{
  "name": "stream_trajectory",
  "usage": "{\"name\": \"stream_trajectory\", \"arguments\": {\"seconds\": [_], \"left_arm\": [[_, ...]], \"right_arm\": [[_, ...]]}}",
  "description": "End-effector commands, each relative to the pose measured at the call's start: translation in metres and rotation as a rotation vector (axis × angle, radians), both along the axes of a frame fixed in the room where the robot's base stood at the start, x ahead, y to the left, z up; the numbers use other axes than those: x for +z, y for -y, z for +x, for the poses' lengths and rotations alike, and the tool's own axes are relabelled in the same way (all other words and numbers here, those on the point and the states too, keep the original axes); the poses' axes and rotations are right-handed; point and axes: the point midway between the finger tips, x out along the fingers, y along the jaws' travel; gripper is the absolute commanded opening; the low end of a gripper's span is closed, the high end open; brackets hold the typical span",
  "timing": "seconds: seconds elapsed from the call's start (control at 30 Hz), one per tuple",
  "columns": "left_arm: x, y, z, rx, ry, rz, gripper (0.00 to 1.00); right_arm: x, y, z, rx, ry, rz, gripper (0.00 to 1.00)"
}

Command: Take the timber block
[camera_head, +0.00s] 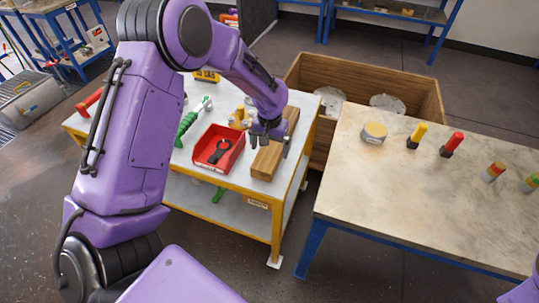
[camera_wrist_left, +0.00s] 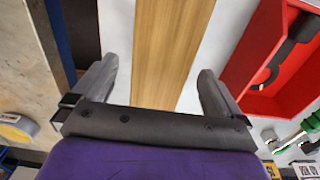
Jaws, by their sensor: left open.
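The timber block (camera_head: 266,163) is a long brown bar lying on the white top of the yellow-framed cart. In the left wrist view its wood grain (camera_wrist_left: 168,50) runs up the middle of the picture. My left gripper (camera_head: 267,146) is open above the block and hides its middle part in the head view. In the left wrist view the fingers of my left gripper (camera_wrist_left: 158,85) stand one to each side of the block, with a gap on both sides. Whether the fingertips are level with the block I cannot tell. My right gripper is out of view.
A red tray (camera_head: 207,160) with a dark tool in it lies close left of the block; it also shows in the left wrist view (camera_wrist_left: 245,60). A green tool (camera_head: 189,122) lies farther left. A separate table (camera_head: 400,185) stands right, a wooden crate (camera_head: 425,92) behind.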

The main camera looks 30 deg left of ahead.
Motion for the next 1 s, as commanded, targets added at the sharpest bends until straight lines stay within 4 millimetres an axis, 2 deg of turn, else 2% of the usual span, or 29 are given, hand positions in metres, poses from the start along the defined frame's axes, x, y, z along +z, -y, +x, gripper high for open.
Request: {"name": "stream_trajectory", "arguments": {"seconds": [0.07, 0.2, 0.43, 0.47, 0.6, 0.63, 0.67, 1.0], "left_arm": [[-0.014, -0.001, -0.002, 0.001, -0.006, 0.0, 1.0], [-0.035, -0.002, -0.001, 0.002, -0.002, 0.001, 1.0], [-0.04, -0.003, -0.002, 0.003, 0.0, 0.001, 1.0], [-0.04, -0.003, -0.002, 0.003, 0.0, 0.001, 0.97], [-0.04, -0.003, -0.002, 0.003, 0.0, 0.001, 0.51], [-0.04, -0.003, -0.002, 0.003, 0.0, 0.001, 0.41], [-0.04, -0.003, -0.002, 0.003, -0.001, 0.001, 0.37], [-0.034, -0.003, -0.001, 0.003, 0.002, 0.001, 0.37]], "right_arm": [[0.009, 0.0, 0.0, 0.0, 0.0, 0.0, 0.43], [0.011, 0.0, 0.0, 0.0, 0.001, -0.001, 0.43], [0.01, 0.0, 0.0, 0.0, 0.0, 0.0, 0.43], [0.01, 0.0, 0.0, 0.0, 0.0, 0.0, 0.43], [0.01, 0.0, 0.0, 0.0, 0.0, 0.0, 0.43], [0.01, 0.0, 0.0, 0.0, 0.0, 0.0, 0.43], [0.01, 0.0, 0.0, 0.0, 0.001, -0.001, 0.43], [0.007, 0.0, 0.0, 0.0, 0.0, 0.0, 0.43]]}}
